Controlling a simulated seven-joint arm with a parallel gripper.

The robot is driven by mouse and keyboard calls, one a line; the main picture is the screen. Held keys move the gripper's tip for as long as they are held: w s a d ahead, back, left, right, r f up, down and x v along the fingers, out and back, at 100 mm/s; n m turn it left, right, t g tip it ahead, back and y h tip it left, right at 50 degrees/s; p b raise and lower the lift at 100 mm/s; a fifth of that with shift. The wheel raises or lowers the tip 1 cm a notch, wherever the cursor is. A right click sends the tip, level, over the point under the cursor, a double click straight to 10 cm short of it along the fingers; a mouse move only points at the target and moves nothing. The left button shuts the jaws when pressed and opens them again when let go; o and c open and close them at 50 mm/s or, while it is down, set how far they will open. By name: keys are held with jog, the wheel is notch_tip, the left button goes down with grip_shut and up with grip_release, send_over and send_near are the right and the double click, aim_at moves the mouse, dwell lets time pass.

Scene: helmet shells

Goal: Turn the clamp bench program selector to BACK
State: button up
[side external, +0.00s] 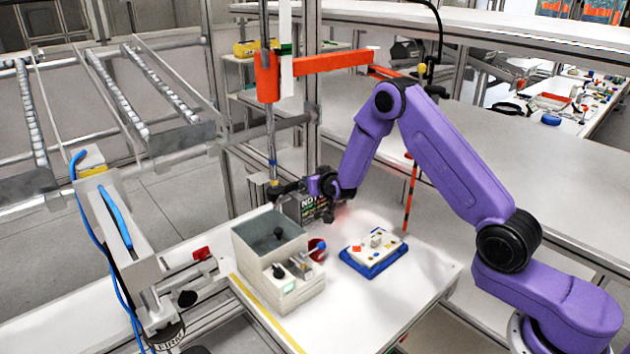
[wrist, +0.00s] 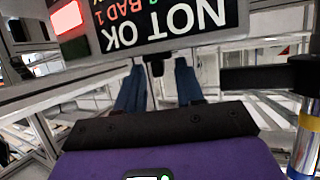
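A pale grey control box (side external: 255,285) stands at the left of the white table in the side external view. The box is not recognisable in the wrist view.
The display (wrist: 165,25) reads NOT OK, upside down in the wrist view. A white panel on a blue base (side external: 372,262) lies right of the box. A red cup (side external: 317,247) sits beside the box. An orange-red post (side external: 410,195) stands behind. The table's front right is clear.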

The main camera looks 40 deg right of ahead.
grip_shut()
jog(key=c, duration=0.7)
grip_release()
jog(key=c, duration=0.7)
grip_release()
jog(key=shift+d, duration=0.1)
jog(key=c, duration=0.7)
grip_release()
jog(key=shift+n+y, duration=0.7)
jog(key=shift+y, duration=0.1)
jog(key=c, duration=0.7)
grip_release()
jog(key=c, duration=0.7)
grip_release()
grip_release()
jog(key=shift+s, duration=0.15)
jog(key=v, duration=1.2)
jog(key=shift+f, duration=0.15)
